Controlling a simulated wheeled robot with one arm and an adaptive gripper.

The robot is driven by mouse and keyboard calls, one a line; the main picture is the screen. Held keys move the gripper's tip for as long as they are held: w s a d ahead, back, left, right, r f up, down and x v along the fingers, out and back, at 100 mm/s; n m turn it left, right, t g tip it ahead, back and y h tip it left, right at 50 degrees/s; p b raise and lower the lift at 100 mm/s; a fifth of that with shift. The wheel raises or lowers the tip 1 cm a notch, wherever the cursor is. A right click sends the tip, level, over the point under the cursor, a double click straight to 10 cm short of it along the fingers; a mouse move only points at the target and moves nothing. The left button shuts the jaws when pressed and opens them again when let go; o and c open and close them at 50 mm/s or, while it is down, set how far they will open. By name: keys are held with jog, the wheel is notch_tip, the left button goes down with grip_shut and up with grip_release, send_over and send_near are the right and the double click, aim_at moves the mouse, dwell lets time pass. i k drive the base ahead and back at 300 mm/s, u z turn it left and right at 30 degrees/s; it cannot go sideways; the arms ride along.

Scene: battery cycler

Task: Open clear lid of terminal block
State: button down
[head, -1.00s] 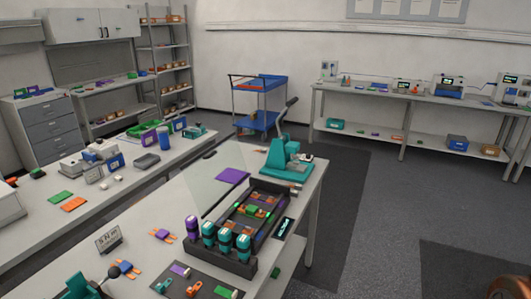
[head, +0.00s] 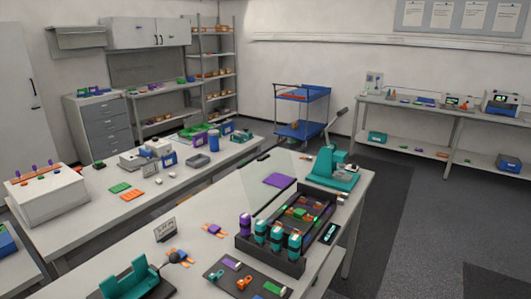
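A clear, see-through panel (head: 262,183), which looks like the lid, stands tilted up along the far left side of a dark block (head: 246,245) on the near workbench. The dark block holds orange and green parts inside, with a lit green strip. A purple cell (head: 245,224) and several teal cells (head: 294,243) stand along its front left edge. The panel's hinge is too small to make out. My gripper is not in view.
A teal press with a lever (head: 333,167) stands behind the block.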

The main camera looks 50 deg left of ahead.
aim_at(261, 157)
jog(key=u, duration=0.3)
jog(key=i, duration=1.55)
jog(key=u, duration=0.95)
jog(key=i, duration=1.4)
jog(key=u, duration=1.8)
jog(key=i, duration=0.65)
jog(key=u, duration=0.6)
